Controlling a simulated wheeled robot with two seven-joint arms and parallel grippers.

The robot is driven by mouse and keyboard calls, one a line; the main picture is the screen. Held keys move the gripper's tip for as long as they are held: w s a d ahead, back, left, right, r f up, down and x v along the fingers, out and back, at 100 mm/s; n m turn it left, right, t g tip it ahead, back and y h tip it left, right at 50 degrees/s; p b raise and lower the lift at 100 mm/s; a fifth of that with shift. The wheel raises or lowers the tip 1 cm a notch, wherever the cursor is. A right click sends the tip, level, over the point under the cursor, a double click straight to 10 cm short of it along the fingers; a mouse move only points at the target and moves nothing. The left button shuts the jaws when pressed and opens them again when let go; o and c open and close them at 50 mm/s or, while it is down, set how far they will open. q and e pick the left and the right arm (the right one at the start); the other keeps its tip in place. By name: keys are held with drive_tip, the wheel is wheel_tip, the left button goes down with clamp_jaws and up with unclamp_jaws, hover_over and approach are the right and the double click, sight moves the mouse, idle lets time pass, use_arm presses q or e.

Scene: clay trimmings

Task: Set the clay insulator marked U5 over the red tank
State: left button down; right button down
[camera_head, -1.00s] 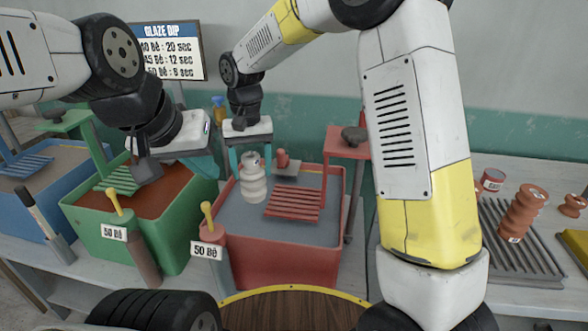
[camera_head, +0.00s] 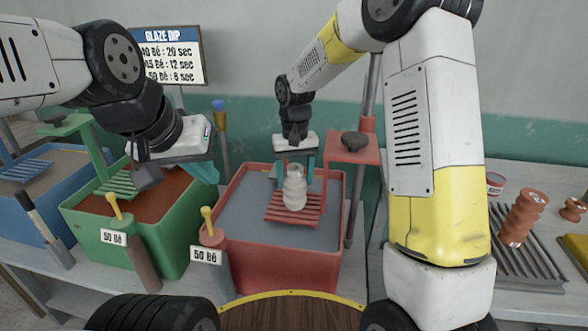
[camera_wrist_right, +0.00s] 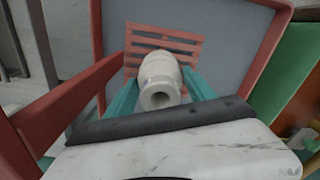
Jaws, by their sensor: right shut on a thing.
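A pale, glazed-looking ribbed insulator (camera_head: 295,190) is held upright by my right gripper (camera_head: 295,168). It shows over the slatted red rack (camera_head: 278,216) of the red tank (camera_head: 285,262). I cannot tell whether its base touches the slats. In the right wrist view, the insulator (camera_wrist_right: 161,78) sits between the teal fingers of my right gripper (camera_wrist_right: 160,92), its hollow end towards the camera and the rack (camera_wrist_right: 150,38) beyond. No U5 mark is readable. My left gripper (camera_head: 200,172) hangs over the green tank (camera_head: 180,255); its finger gap is unclear.
A red stand with a dark knob (camera_head: 354,144) rises at the tank's right back corner. Terracotta insulators (camera_head: 521,215) are on a ridged rack (camera_head: 540,262) at right. A blue tank (camera_head: 30,225) is far left. Labelled posts (camera_head: 207,255) stand in front of the tanks.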

drive_tip(key=shift+c, duration=1.6)
unclamp_jaws()
wheel_tip(320, 180, up, 12)
drive_tip(key=shift+r, duration=0.1)
